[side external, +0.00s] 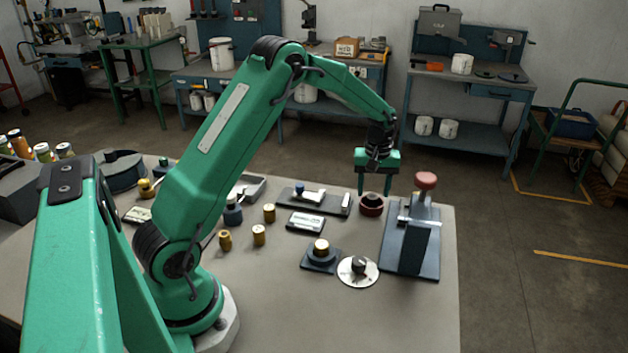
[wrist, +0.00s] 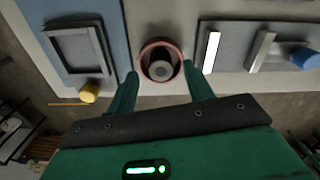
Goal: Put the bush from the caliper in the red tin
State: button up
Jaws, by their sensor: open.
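The red tin (side external: 371,209) stands near the far edge of the table, and it also shows in the wrist view (wrist: 146,50). A dark grey round bush (wrist: 160,69) with a paler centre sits inside its rim. My gripper (side external: 374,190) is open just above the tin, its fingers on either side of it in the wrist view (wrist: 160,72), with nothing between the tips. The caliper (side external: 330,204) lies beside the tin as a dark plate with pale blocks and a blue knob; in the wrist view (wrist: 237,53) the space between its bars is empty.
A press-like stand (side external: 410,250) with a red knob rises close to my gripper on the right. A white-rimmed dial (side external: 346,272), a brass piece on a dark block (side external: 321,262) and a labelled card (side external: 306,223) lie nearer. Loose brass cylinders (side external: 259,235) stand left. The front table is clear.

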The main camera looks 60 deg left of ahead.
aim_at(372, 199)
notch_tip(372, 199, up, 10)
dwell(0.5)
jog(key=shift+r, duration=0.1)
dwell(0.4)
jog(key=s+d+r+m+t, duration=0.1)
jog(key=s+d+r+m, duration=0.25)
jog(key=s+r, duration=0.3)
jog(key=s+d+r+m+t, duration=0.2)
jog(key=s+d+r, duration=0.3)
jog(key=s, duration=0.2)
jog(key=s+d+f+m+t, duration=0.1)
jog(key=s+d+m, duration=0.1)
jog(key=s, duration=0.6)
jog(key=s+d+f+m+t, duration=0.1)
jog(key=s+d+m, duration=0.2)
jog(key=s, duration=0.4)
jog(key=shift+s+m+t, duration=0.3)
jog(key=shift+s+m, duration=0.05)
